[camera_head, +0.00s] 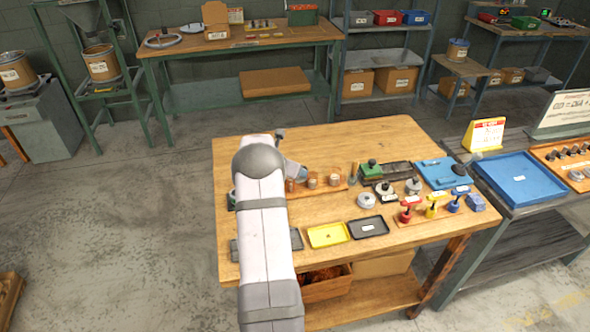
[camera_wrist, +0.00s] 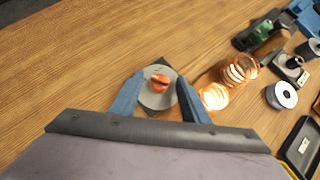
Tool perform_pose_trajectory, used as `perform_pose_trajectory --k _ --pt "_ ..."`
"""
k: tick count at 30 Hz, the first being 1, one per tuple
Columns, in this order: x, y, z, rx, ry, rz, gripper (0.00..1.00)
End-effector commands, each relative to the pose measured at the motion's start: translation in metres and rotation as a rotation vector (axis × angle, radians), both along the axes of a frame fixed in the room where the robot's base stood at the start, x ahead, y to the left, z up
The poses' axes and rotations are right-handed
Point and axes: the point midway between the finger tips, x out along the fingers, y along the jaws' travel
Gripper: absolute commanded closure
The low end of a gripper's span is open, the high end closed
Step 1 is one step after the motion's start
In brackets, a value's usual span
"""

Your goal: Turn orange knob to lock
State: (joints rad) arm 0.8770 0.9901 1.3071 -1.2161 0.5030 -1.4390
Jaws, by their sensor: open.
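The orange knob (camera_wrist: 160,82) sits on a round grey disc (camera_wrist: 157,99) in the wrist view, above the wooden table. My gripper (camera_wrist: 160,77) is open, with one blue finger to the left of the disc and one to the right. The knob shows between the fingertips. I cannot tell whether either finger touches the disc. In the head view my arm covers this spot, and I cannot make out the knob there.
Copper coils (camera_wrist: 214,96) stand just right of my gripper, with a grey spool (camera_wrist: 282,95) farther right. In the head view, a yellow tray (camera_head: 328,235) and a black tray (camera_head: 368,228) lie at the table's front. Bare wood lies left of the knob in the wrist view.

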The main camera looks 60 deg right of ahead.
Motion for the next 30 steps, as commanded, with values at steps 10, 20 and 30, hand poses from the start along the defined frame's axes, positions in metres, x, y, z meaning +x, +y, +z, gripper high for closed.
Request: perform_pose_trajectory --k 10,20,30 --pt "0.0 0.0002 0.0001 0.0 0.0 0.0 0.99" --pt "0.0029 -0.0013 0.0015 -0.004 0.001 -0.115 0.99" --pt "0.0053 -0.0034 -0.0007 -0.009 0.0 -0.321 0.99"
